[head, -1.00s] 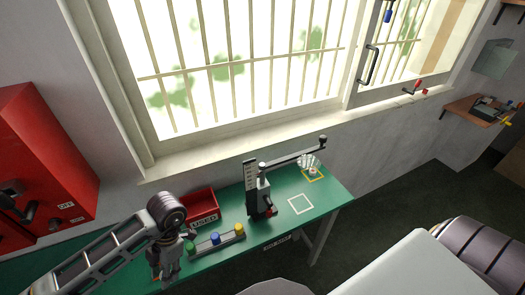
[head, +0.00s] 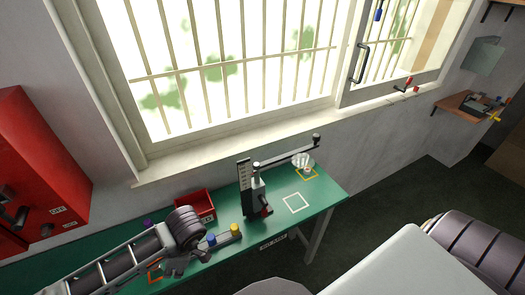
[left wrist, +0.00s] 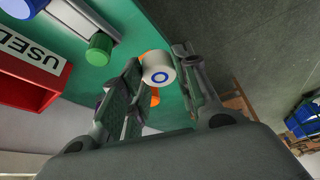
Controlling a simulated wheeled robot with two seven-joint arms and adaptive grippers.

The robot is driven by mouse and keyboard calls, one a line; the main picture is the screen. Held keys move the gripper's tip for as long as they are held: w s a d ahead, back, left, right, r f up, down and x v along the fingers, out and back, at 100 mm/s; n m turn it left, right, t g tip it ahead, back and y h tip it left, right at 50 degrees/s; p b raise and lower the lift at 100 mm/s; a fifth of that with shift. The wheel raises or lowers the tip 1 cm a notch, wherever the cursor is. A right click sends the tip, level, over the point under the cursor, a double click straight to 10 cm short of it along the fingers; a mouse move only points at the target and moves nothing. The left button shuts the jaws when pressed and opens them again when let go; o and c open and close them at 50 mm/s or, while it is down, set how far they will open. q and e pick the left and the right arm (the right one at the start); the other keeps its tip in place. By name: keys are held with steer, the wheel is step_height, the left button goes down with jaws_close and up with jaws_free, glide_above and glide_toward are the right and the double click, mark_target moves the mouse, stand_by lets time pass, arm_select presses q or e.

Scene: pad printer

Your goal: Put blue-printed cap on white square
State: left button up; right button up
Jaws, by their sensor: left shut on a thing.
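A white cap with a blue ring printed on its end (left wrist: 158,69) sits between the fingers of my left gripper in the left wrist view. My left gripper (left wrist: 160,85) is shut on it. An orange square outline (left wrist: 145,57) on the green bench lies behind the cap; I cannot tell the gap between them. In the head view my left gripper (head: 180,267) is over the near left part of the bench, and the cap is not clear there. The white square (head: 304,199) is an empty outline on the bench, right of the pad printer. My right gripper is not in view.
The pad printer (head: 252,196), with its long lever, stands between my left gripper and the white square. A red bin (head: 201,203) and a rack with blue (head: 211,239) and yellow (head: 235,230) ink cups are nearby. A yellow square (head: 315,178) lies beyond.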

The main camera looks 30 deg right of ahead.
arm_select(q)
steer(key=w+d+m+t+h, duration=0.3)
steer(key=d+m+h, duration=0.15)
steer(key=m, duration=1.05)
steer(key=w+a+r, duration=0.3)
steer(key=w+a, duration=0.2)
steer(key=a, duration=0.4)
steer(key=w+a+r+n+b, duration=0.1)
steer(key=w+a+r, duration=0.3)
steer(key=a, duration=0.6)
steer(key=shift+w+b, duration=0.3)
steer(key=shift+w, duration=0.2)
